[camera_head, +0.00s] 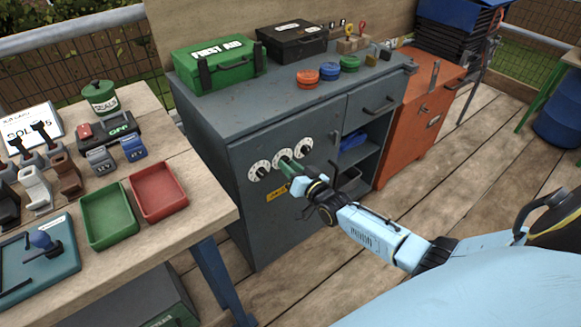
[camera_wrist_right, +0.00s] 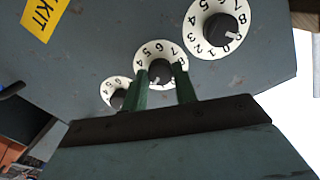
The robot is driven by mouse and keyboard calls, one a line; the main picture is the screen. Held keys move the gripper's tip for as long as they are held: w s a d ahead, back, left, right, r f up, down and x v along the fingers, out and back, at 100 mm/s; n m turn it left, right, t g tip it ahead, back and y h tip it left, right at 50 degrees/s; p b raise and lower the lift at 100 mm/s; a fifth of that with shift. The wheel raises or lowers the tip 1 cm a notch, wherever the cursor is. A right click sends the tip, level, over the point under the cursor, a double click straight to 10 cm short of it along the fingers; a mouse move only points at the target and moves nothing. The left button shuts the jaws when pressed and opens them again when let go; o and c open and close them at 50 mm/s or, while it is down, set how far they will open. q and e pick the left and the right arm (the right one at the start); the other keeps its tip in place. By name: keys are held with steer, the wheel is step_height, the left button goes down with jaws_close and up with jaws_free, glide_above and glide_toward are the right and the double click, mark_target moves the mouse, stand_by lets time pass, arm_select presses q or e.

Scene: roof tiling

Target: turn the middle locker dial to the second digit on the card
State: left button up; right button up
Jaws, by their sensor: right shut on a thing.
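The grey locker door (camera_head: 290,222) carries three white dials with dark knobs in a row. The middle dial (camera_head: 279,155) sits between the left dial (camera_head: 259,170) and the right dial (camera_head: 303,146). My right gripper (camera_head: 287,164) is at the middle dial, its green fingers on both sides of the knob. In the right wrist view the middle dial (camera_wrist_right: 152,50) shows digits around its rim, and its dark knob (camera_wrist_right: 160,70) is between the fingers, shut on it. Its pointer setting is not clear. No card with readable code digits shows. My left gripper is out of view.
A yellow KIT label (camera_wrist_right: 44,17) is on the door by the dials. A green first aid box (camera_head: 215,65), a black case (camera_head: 292,42) and coloured discs (camera_head: 308,77) stand on the cabinet top. A wooden table (camera_head: 205,205) with trays is at the left.

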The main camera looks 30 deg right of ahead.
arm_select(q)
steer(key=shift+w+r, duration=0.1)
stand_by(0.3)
arm_select(e)
steer(key=o, duration=1)
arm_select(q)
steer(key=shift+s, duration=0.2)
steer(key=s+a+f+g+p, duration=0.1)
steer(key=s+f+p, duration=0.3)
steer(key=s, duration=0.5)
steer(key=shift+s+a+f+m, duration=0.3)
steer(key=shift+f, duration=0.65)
arm_select(e)
steer(key=s, duration=0.9)
steer(key=s+d, duration=0.1)
steer(key=s, duration=0.3)
steer(key=shift+s+r, duration=0.15)
steer(key=shift+r, duration=0.2)
steer(key=shift+f, duration=0.1)
